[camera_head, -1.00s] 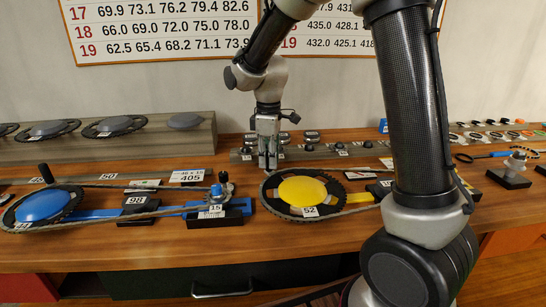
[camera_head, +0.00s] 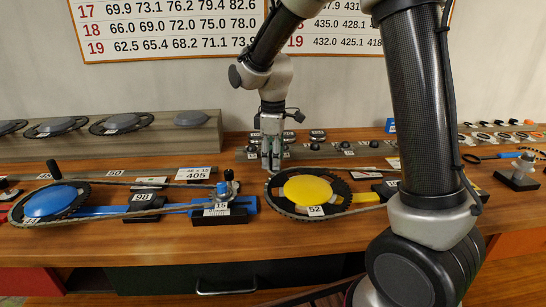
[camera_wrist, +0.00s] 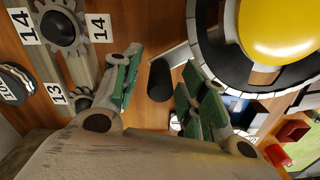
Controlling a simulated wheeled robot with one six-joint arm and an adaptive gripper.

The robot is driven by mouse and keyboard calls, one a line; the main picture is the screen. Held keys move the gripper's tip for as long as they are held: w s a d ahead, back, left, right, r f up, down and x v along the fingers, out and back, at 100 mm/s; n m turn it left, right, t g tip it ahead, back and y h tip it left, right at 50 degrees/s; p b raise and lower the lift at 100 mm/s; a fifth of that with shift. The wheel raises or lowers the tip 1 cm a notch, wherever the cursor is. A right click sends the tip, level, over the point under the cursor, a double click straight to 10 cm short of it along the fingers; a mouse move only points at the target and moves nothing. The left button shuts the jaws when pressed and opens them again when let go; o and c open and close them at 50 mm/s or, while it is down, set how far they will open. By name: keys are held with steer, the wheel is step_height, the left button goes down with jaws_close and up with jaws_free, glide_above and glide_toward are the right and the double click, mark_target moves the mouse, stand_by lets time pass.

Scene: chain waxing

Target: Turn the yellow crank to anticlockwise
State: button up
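The yellow crank (camera_head: 307,190) is a yellow disc with a dark toothed ring, lying on the workbench near the middle; a chain runs round it. In the wrist view, part of its yellow disc (camera_wrist: 280,30) fills the upper right. A short black handle (camera_wrist: 160,80) on a grey arm stands out from the ring. My gripper (camera_head: 272,166) is just behind and left of the disc. In the wrist view, my gripper (camera_wrist: 158,90) has its green-padded fingers apart, with the handle showing between them, closer to the right finger. Whether they touch it I cannot tell.
A blue crank (camera_head: 48,202) with its own chain lies at the left. A grey rack (camera_head: 345,152) with small sprockets stands behind my gripper. A grey block (camera_head: 150,141) with chainrings is at the back left. Bare wood (camera_head: 150,240) shows along the front.

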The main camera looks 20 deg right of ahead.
step_height(320, 180, up, 12)
stand_by(0.6)
steer(key=shift+f+m, duration=0.4)
steer(key=shift+m, duration=0.6)
steer(key=s+d+m+t, duration=0.1)
steer(key=s+d+m, duration=0.2)
steer(key=s+d, duration=0.2)
steer(key=s+d+r+m+t, duration=0.1)
steer(key=s+d+m, duration=0.3)
steer(key=s, duration=0.7)
steer(key=s+d+m+t, duration=0.2)
steer(key=s+d+m, duration=0.1)
steer(key=s+d, duration=0.3)
steer(key=s, duration=0.2)
steer(key=shift+s+d+r+m, duration=0.3)
steer(key=shift+d+r+m, duration=0.1)
